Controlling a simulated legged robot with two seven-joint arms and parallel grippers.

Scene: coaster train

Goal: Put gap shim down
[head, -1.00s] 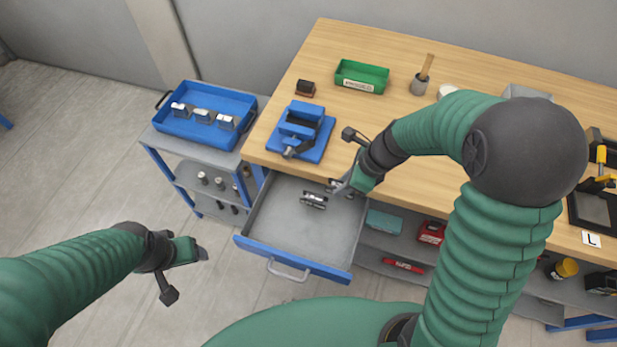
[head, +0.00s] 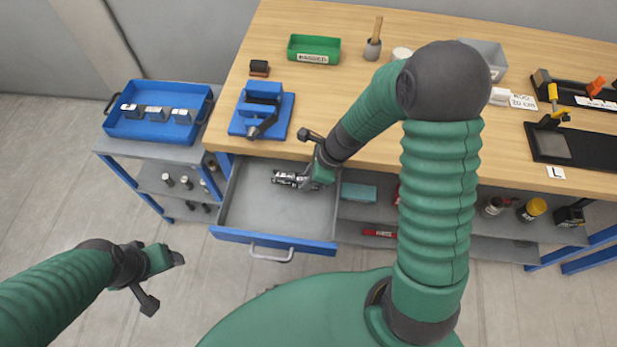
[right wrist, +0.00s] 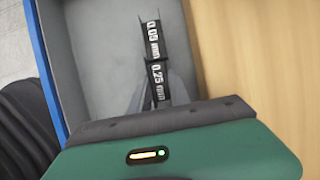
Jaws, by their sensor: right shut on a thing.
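My right gripper (head: 303,180) is inside the open drawer (head: 237,207), shut on a gap shim marked 0.25 (right wrist: 158,82). In the right wrist view the two fingers close on this shim. A second shim marked 0.05 (right wrist: 151,40) lies on the drawer floor just beyond it. The two ends look close together or touching. In the head view the shims (head: 285,178) show as a dark and silver strip, partly hidden by my gripper. I cannot tell whether the held shim touches the floor. My left gripper (head: 164,280) is open and empty, left of the drawer.
The drawer floor is bare in front of the shims. A blue vise (head: 262,110) and a green bin (head: 314,49) stand on the wooden bench (head: 345,22). A blue tray (head: 160,92) with several metal blocks is on the cart to the left.

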